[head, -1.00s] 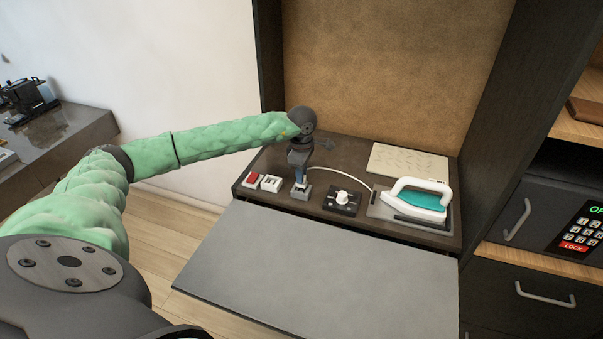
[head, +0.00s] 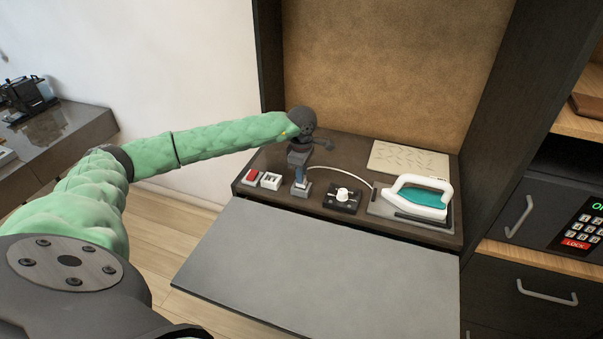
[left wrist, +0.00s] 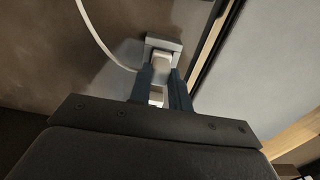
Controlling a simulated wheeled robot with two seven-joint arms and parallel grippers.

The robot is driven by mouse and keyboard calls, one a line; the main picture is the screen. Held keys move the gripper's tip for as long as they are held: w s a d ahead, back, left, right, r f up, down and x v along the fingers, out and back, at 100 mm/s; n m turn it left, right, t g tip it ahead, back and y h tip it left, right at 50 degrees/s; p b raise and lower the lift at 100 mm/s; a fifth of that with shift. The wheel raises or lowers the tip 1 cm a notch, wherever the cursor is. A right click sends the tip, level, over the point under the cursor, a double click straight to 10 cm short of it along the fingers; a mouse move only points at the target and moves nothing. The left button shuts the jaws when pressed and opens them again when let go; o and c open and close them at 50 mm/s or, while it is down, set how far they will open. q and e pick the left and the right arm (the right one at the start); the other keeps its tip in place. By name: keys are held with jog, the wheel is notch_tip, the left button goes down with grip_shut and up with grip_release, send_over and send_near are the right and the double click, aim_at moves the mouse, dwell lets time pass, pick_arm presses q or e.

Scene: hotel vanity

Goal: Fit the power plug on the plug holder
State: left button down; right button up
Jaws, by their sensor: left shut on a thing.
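The plug holder (head: 302,191) is a small grey block on the dark shelf; in the left wrist view it shows as a grey square (left wrist: 164,41) beyond my fingertips. My left gripper (head: 301,179) points down over it and is shut on the pale power plug (left wrist: 161,62). In the left wrist view the blue-grey fingers (left wrist: 163,76) lie on either side of the plug. The plug's front lies over the holder; whether it is fully seated I cannot tell. A white cord (head: 343,172) curves from there toward the iron (head: 417,197). My right gripper is out of view.
A red switch (head: 252,177) and a white switch (head: 271,180) sit left of the holder. A black dial box (head: 343,199) stands close on its right. A beige patterned board (head: 409,158) lies behind. The grey fold-down panel (head: 320,270) in front is clear.

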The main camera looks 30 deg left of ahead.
pick_arm(q)
jog(key=shift+f+b, duration=0.5)
jog(key=shift+f, duration=0.1)
dwell(0.4)
jog(key=c, duration=1.2)
grip_release()
jog(key=shift+r, duration=0.1)
